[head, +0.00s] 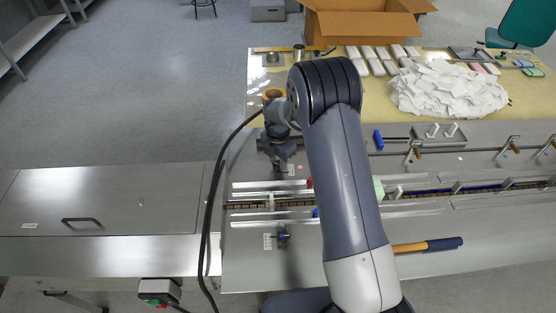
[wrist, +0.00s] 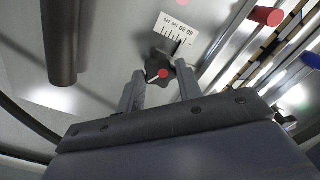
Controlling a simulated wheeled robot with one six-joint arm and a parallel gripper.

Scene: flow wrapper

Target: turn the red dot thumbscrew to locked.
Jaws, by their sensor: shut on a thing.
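The red dot thumbscrew (wrist: 158,74) shows in the wrist view as a dark lobed knob with a red centre and a pale pointer line. My gripper (wrist: 160,84) has one finger on each side of the knob and is shut on it. A white scale label (wrist: 180,35) with numbers and tick marks lies just beyond the knob. In the head view my gripper (head: 278,168) points down at the steel machine deck near the guide rails. The thumbscrew is hidden there behind my gripper.
A red cylinder end (wrist: 267,16) lies near the chain conveyor in the wrist view. In the head view another dark knob (head: 283,238) with a label sits in front of the rails. White packets (head: 445,88) are heaped at the back right.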

